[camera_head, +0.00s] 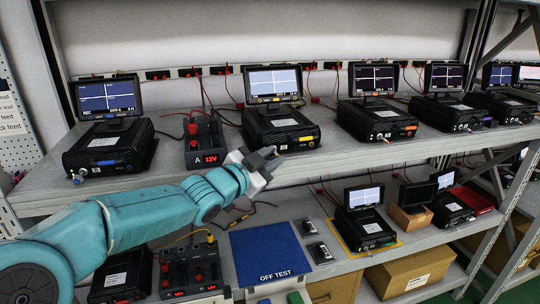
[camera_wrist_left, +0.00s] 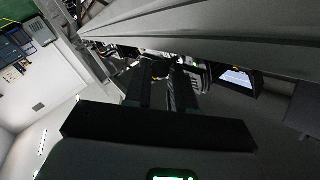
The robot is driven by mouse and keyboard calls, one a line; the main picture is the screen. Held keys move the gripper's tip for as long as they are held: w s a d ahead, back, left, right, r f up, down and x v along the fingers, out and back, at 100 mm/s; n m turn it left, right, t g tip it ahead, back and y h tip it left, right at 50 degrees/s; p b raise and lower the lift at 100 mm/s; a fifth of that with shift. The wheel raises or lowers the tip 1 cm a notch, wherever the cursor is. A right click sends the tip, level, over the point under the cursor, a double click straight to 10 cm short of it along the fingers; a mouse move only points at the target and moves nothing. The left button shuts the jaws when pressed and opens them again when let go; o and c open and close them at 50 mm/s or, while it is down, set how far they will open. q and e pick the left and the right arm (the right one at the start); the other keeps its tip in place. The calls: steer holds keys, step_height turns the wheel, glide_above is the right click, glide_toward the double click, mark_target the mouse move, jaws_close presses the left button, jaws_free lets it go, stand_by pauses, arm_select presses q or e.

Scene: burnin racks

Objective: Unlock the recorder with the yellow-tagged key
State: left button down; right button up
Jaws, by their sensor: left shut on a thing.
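My left gripper (camera_head: 270,155) is at the front edge of the upper shelf, close to the lower front of the middle-left recorder (camera_head: 280,125). That recorder is black, with a lit screen and a yellow label (camera_head: 306,139) on its front. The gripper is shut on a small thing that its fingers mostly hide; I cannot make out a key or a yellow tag. I cannot tell if the thing touches the recorder. In the left wrist view the dark fingers (camera_wrist_left: 165,85) reach toward the shelf's underside. My right gripper is out of view.
Other recorders stand along the upper shelf (camera_head: 180,172), one left (camera_head: 108,150) and several right. A 12V supply (camera_head: 204,140) stands beside the middle-left recorder. Below are a blue OFF TEST mat (camera_head: 266,250), more recorders and cardboard boxes (camera_head: 410,272). Loose cables hang around.

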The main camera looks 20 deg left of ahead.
arm_select(q)
steer(key=m+g+y+p, duration=0.2)
steer(key=g+p, duration=0.1)
steer(key=p, duration=0.4)
steer(key=d+r+m+g+y+p, duration=0.1)
steer(key=m+g+y+p, duration=0.1)
steer(key=p, duration=0.5)
steer(key=w+r+m+g+y+p, duration=0.1)
steer(key=m+g+y+p, duration=0.1)
steer(key=p, duration=0.6)
steer(key=shift+d+g+y, duration=0.25)
steer(key=shift+g+y, duration=0.65)
steer(key=shift+g, duration=0.2)
steer(key=shift+g+y+p, duration=0.3)
steer(key=shift+g+y, duration=0.1)
steer(key=shift+y, duration=0.1)
steer(key=shift+f, duration=0.1)
